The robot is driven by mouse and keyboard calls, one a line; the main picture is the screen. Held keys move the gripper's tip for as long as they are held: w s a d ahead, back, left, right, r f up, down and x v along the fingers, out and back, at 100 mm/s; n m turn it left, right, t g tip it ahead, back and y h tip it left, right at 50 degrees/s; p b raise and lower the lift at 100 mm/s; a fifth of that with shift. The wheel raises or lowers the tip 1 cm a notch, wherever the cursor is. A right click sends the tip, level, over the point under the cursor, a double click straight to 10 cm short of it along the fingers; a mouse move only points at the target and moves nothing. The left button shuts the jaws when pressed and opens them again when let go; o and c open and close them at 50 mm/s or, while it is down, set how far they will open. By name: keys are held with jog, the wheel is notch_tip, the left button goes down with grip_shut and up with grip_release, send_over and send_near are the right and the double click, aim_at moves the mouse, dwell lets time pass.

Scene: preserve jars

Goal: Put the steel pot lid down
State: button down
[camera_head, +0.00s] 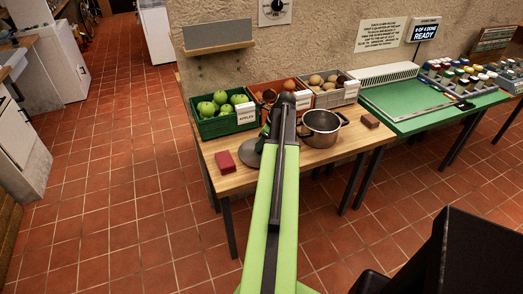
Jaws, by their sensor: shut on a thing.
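The steel pot lid (247,154) is a grey disc at the left of my arm, over the front part of the wooden table. My gripper (264,139) is at the far end of my green arm, by the lid, and is shut on it. My arm hides the right part of the lid and most of the gripper. I cannot tell whether the lid touches the table. The steel pot (322,128) stands open on the table, right of my arm.
Crates of apples (222,123), brownish produce (270,97) and potatoes (328,96) line the table's back. A green-topped bench (405,100) adjoins on the right.

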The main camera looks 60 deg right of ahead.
jog(key=shift+f, duration=0.35)
jog(key=c, duration=1)
grip_release()
jog(key=shift+r, duration=0.1)
jog(key=p+v, duration=1.1)
jog(key=v, duration=0.1)
jog(key=shift+p, duration=0.35)
jog(key=shift+r, duration=0.1)
